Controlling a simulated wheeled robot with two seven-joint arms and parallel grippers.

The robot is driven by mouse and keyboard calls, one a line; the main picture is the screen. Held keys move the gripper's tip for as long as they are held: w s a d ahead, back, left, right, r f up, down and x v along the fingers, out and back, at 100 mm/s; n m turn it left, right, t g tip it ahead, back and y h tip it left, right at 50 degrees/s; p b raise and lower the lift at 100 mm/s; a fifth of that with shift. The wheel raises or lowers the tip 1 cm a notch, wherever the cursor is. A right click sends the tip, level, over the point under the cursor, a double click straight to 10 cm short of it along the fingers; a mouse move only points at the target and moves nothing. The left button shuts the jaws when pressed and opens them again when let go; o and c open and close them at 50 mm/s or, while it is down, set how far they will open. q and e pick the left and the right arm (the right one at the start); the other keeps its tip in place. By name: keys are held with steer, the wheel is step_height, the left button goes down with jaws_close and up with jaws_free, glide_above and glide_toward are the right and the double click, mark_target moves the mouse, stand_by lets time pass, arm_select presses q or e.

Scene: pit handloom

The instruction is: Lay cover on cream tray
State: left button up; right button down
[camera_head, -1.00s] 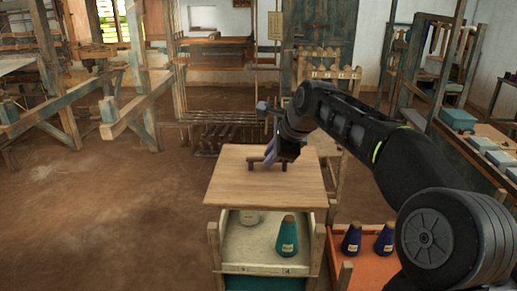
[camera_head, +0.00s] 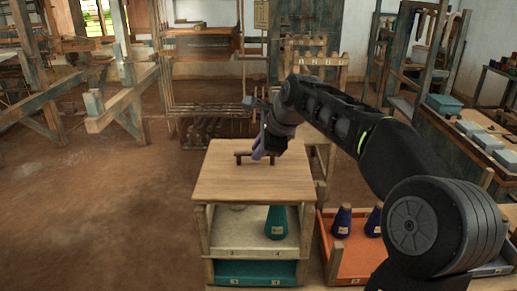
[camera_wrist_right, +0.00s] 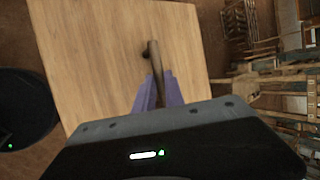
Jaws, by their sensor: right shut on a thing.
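The cover is a pale wooden board (camera_head: 235,180) with a dark bar handle (camera_head: 240,155). It is level over the cream tray (camera_head: 235,248), hiding its back part. In the tray a teal cone (camera_head: 277,224) stands, its top hidden by the cover; a pale cone behind is mostly hidden. My right gripper (camera_head: 258,153) is shut on the handle; its purple fingers (camera_wrist_right: 155,92) and the board (camera_wrist_right: 95,50) show in the right wrist view. I cannot tell whether the cover touches the tray's corner posts. My left gripper is out of view.
Right of the cream tray is an orange tray (camera_head: 350,262) with dark blue cones (camera_head: 342,222). A teal tray (camera_head: 255,272) is below the cream one. Loom frames (camera_head: 125,85) stand at the left, a bench with boxes at the right. Floor at left is clear.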

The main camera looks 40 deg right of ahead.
steer(key=shift+f+b, duration=0.7)
steer(key=shift+f, duration=0.4)
steer(key=c, duration=1.3)
jaws_free()
steer(key=shift+f, duration=0.1)
steer(key=shift+c, duration=0.2)
steer(key=shift+s, duration=0.1)
steer(key=v, duration=0.7)
steer(key=shift+s+a+r+b, duration=0.1)
steer(key=shift+s+r+b, duration=0.1)
steer(key=shift+r+b, duration=0.15)
